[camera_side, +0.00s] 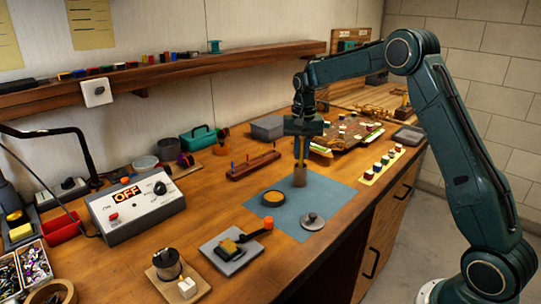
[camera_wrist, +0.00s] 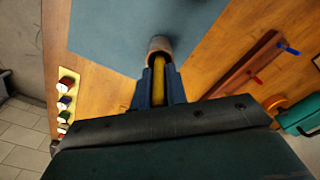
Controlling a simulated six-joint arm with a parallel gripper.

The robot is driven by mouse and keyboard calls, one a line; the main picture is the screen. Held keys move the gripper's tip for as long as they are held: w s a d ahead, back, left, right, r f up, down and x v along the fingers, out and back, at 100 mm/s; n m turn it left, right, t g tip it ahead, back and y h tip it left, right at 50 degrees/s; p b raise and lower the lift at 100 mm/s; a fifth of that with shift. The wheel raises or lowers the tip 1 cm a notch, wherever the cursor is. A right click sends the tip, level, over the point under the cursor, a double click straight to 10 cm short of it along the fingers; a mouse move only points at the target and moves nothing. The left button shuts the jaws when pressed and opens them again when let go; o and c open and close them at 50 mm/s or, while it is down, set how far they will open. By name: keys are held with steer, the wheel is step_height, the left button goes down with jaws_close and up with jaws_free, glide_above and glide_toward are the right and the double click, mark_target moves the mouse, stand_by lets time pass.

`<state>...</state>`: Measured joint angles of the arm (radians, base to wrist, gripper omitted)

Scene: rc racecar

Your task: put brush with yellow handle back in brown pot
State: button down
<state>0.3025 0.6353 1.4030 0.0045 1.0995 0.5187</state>
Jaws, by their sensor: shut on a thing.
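My gripper (camera_side: 301,148) is above the blue mat, pointing down, with its fingers shut on the yellow handle of the brush (camera_wrist: 158,92). The brown pot (camera_side: 300,177) stands upright on the blue mat (camera_side: 330,192), right below the fingers. In the wrist view the brown pot (camera_wrist: 160,45) lies just past the fingertips, and the handle runs toward its mouth. The lower end of the brush is hidden, so I cannot tell how deep it is in the pot.
A round dish (camera_side: 273,198) and a grey lid (camera_side: 313,221) lie on the mat near the pot. A wooden rack (camera_side: 253,166) with coloured pegs stands to the left. A yellow strip with several small pots (camera_side: 381,166) lies to the right.

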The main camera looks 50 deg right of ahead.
steer(key=shift+f, duration=0.45)
steer(key=c, duration=0.9)
jaws_free()
steer(key=shift+r, duration=0.25)
steer(key=shift+r, duration=4.25)
steer(key=shift+a+r, duration=0.1)
